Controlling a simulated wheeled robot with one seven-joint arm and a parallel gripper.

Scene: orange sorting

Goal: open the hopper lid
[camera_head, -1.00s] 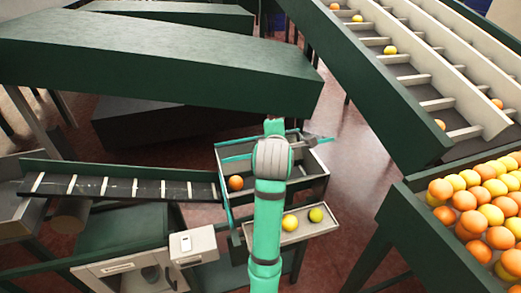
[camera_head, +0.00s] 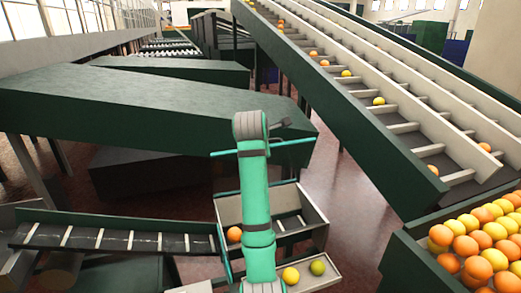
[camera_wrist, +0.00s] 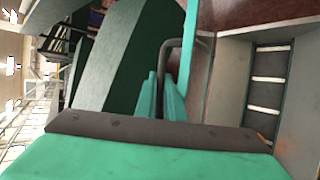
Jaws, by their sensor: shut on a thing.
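The hopper (camera_head: 318,212) is a pale, open-topped box at lower middle in the head view, its slatted inside partly showing. A teal bar (camera_head: 300,143), seemingly the lid's edge, stands above and behind the box, so the lid looks raised. In the wrist view the teal edge (camera_wrist: 197,60) runs beside a dark bent handle (camera_wrist: 169,50). My gripper (camera_wrist: 162,98) is shut on the handle, which sits between its teal fingers. In the head view my arm hides the fingers and much of the lid and box.
An orange (camera_head: 234,234) lies at the hopper's left side. A small tray (camera_head: 305,283) below holds a yellow and a green fruit. A slatted conveyor (camera_head: 120,240) joins from the left. A large green housing (camera_head: 150,110) is behind; a fruit bin (camera_head: 400,262) is at right.

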